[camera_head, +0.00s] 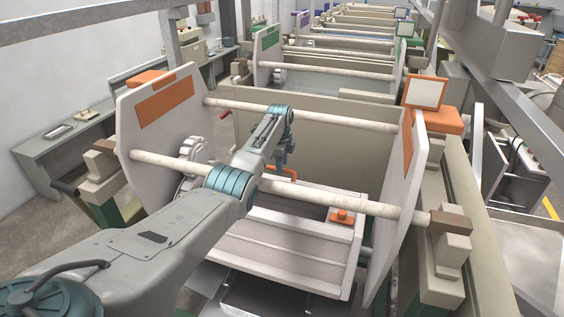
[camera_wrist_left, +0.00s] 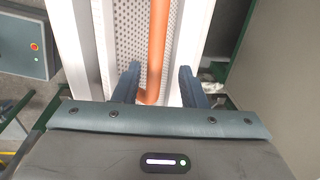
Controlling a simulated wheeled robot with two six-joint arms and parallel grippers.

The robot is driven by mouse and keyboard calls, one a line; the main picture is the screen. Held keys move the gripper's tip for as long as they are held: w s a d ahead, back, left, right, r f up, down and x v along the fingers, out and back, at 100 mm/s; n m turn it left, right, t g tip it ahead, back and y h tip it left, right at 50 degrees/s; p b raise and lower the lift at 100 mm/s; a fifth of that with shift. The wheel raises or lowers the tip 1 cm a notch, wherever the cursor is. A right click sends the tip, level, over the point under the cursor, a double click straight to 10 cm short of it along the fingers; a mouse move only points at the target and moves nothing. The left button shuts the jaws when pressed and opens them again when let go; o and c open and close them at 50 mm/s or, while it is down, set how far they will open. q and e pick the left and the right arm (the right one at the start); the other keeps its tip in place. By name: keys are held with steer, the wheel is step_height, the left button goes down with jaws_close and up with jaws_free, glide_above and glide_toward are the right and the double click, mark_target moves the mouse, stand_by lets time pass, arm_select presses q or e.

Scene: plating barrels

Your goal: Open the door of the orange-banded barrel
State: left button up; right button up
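The orange-banded barrel has pale end plates with orange bands (camera_head: 166,102), joined by long rods. Between the plates hangs its pale drum (camera_head: 285,240) with perforated panels. An orange handle (camera_head: 288,172) is on the drum's upper side, partly hidden by my left arm; an orange knob (camera_head: 342,216) sits at the right. In the left wrist view, the handle is an orange bar (camera_wrist_left: 158,40) over perforated panel. My left gripper (camera_wrist_left: 157,78) is open, its fingers on either side of the bar with gaps. I cannot tell its depth around the bar. My right gripper is not in view.
A front rod (camera_head: 360,203) and a rear rod (camera_head: 345,120) cross the barrel close to my left arm. A blank sign with an orange frame (camera_head: 425,93) stands at the right. Green-banded and purple-banded barrels line up behind. A grey bench (camera_head: 70,140) runs along the left.

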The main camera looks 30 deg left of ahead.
arm_select(q)
steer(key=shift+f, duration=0.35)
steer(key=shift+c, duration=0.2)
jaws_close()
